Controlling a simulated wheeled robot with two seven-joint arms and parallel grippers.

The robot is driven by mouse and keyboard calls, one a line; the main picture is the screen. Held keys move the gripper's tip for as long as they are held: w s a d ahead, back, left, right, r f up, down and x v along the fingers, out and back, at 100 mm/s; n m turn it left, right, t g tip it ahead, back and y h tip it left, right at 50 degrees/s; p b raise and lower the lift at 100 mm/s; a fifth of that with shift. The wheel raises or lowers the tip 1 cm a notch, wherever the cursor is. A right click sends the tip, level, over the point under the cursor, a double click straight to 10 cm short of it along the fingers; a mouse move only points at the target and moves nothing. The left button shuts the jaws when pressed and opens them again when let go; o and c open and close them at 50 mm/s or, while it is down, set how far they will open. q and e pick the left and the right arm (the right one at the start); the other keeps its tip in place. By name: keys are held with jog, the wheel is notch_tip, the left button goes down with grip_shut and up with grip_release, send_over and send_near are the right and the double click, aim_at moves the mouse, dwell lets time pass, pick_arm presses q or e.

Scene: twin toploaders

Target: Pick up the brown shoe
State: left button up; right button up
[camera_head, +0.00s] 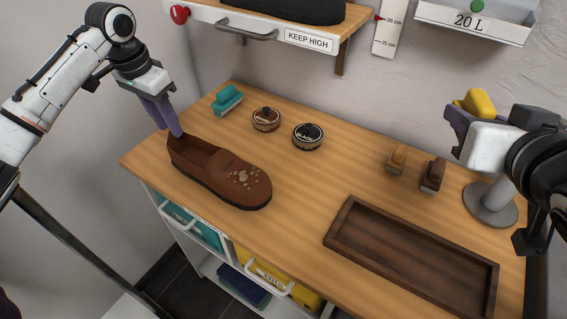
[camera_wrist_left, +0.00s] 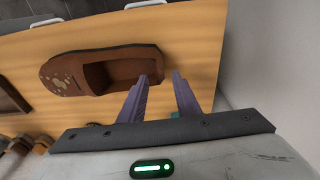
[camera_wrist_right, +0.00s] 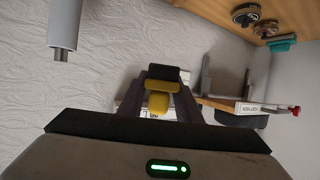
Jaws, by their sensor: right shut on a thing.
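The brown shoe (camera_head: 222,172) lies on the wooden table at the left, toe toward lower right, heel toward my left gripper. My left gripper (camera_head: 177,132) is open, its purple fingers pointing down at the heel end. In the left wrist view, one finger of the gripper (camera_wrist_left: 160,76) overlaps the heel edge of the shoe (camera_wrist_left: 60,72) and the other is outside it; whether they touch is unclear. My right gripper (camera_head: 462,115) is raised at the right, shut on a yellow thing (camera_head: 480,102), which also shows with a dark part in the right wrist view (camera_wrist_right: 158,102).
A teal brush (camera_head: 227,100), two round tins (camera_head: 266,119) (camera_head: 308,136) and two brown brushes (camera_head: 397,158) (camera_head: 432,175) stand at the back. An empty dark wooden tray (camera_head: 341,234) lies front right. A grey round stand (camera_head: 490,207) is beneath my right gripper. A shelf (camera_head: 312,40) hangs above.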

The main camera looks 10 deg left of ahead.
pick_arm(q)
notch_tip(320, 180, down, 4)
jog(key=shift+w, duration=0.15)
grip_shut()
jog(key=shift+r, duration=0.15)
dwell(1.3)
